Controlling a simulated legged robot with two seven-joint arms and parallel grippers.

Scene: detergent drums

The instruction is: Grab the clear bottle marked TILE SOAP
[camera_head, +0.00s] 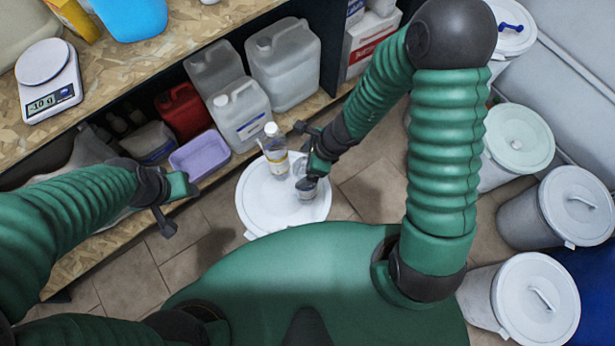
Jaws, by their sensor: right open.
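A clear bottle (275,150) with a white cap and a pale, yellow-edged label stands on a white drum lid (257,212). A second small clear container (306,190) with a label is on the same lid, partly covered by my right gripper. The lettering on both is too small to read, so I cannot tell which is marked TILE SOAP. My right gripper (302,157) is open just right of the capped bottle, one finger near its cap and the other over the small container. My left gripper (178,205) is open and empty, left of the drum.
A wooden shelf holds grey jugs (284,65), a red can (182,114) and a lilac tub (199,155). A kitchen scale (47,75) sits on the upper board. Several lidded drums (535,300) stand at the right. Tiled floor around the middle drum is bare.

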